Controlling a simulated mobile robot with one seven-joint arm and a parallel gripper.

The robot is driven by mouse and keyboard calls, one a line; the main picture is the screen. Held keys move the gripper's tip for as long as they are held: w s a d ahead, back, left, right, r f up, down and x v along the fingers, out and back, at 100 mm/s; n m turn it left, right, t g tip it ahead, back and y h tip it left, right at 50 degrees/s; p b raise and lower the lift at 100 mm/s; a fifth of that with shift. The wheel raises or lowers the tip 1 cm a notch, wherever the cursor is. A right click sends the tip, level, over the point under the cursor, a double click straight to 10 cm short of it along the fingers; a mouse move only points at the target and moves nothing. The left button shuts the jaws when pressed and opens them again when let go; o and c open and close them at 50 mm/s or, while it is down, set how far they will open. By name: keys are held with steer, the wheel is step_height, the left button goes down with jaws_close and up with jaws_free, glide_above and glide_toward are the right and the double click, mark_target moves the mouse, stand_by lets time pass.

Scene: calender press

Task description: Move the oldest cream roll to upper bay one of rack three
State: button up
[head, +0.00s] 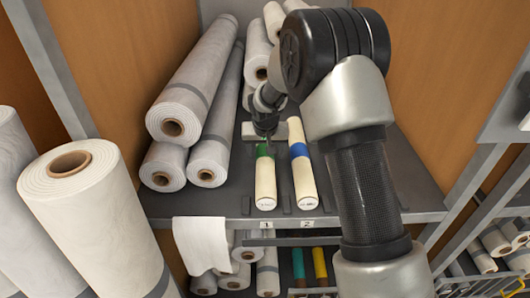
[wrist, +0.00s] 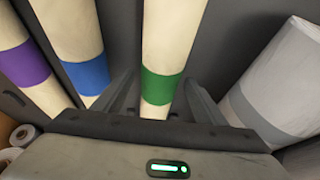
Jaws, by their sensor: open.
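A cream roll with a green band (head: 265,184) lies on the grey shelf at the slot marked 1. A cream roll with a blue band (head: 303,178) lies to its right at the slot marked 2. My gripper (head: 265,138) is open over the green-banded roll. In the wrist view, my gripper's fingers (wrist: 160,92) stand on either side of the green-banded roll (wrist: 163,85), with a gap on each side; whether they touch it cannot be told. That view also shows the blue-banded roll (wrist: 86,76) and a purple-banded cream roll (wrist: 28,66) further left. No age marks are readable.
Large grey-white rolls (head: 195,80) are stacked left on the grey shelf (head: 365,195); one (wrist: 280,85) lies near the gripper. Big upright rolls (head: 95,225) stand front left. Teal (head: 299,264) and yellow (head: 320,263) items sit below. A rack (head: 497,240) with rolls is at right.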

steer(key=v, duration=1.1)
steer(key=s+d+r, duration=0.8)
steer(key=s+r, duration=0.4)
steer(key=s, duration=0.1)
steer(key=s+d, duration=0.2)
steer(key=s, duration=0.7)
steer(key=s+d+r+t, duration=0.1)
steer(key=s+d, duration=0.2)
steer(key=s, duration=0.7)
steer(key=shift+s+r, duration=0.15)
steer(key=shift+s, duration=0.15)
